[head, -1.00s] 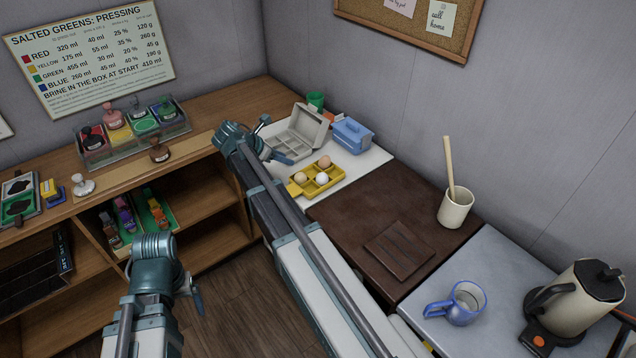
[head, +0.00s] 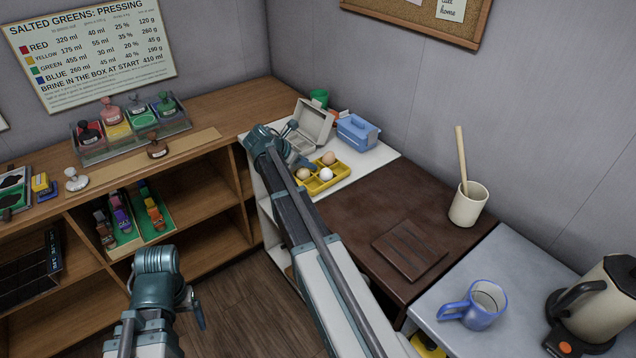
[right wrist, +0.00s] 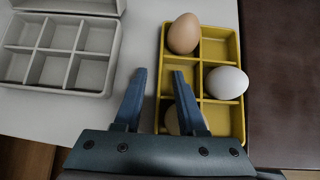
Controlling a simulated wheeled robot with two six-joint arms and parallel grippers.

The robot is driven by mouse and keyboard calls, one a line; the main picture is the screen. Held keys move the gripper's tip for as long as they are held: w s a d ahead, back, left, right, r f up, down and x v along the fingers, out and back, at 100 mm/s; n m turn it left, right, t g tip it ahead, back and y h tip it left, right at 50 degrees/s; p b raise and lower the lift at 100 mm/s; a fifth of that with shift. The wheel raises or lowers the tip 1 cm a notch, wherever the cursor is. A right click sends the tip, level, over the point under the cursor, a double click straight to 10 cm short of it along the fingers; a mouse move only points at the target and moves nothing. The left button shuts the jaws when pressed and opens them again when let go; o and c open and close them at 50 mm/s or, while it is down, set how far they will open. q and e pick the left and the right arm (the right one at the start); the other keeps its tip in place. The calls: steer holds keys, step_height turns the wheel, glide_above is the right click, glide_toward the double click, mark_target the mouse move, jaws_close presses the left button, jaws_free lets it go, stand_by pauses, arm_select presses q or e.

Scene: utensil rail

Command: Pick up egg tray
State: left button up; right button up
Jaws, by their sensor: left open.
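The yellow egg tray (head: 313,187) lies on the white counter top and holds three eggs. In the right wrist view the tray (right wrist: 216,51) has a brown egg (right wrist: 184,32) in a far cell and a white egg (right wrist: 226,82) on its right side. A third egg (right wrist: 173,121) is partly hidden behind a finger. My right gripper (right wrist: 156,82) is open and empty, its fingers on either side of the tray's left wall in the picture; I cannot tell its height. It also shows in the head view (head: 297,148). My left gripper (head: 192,303) is low at left, away from the tray.
A grey compartment box (head: 310,124) with a raised lid stands behind the tray, beside a blue box (head: 357,131) and a green cup (head: 319,97). A dark brown board (head: 410,250) and a cream cup (head: 468,205) are to the right. Stamps stand on the left shelf.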

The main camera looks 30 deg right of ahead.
steer(key=shift+w+d+f, duration=0.1)
steer(key=shift+d+f, duration=0.1)
steer(key=shift+f, duration=0.1)
steer(key=shift+r, duration=0.1)
jaws_close()
stand_by(1.1)
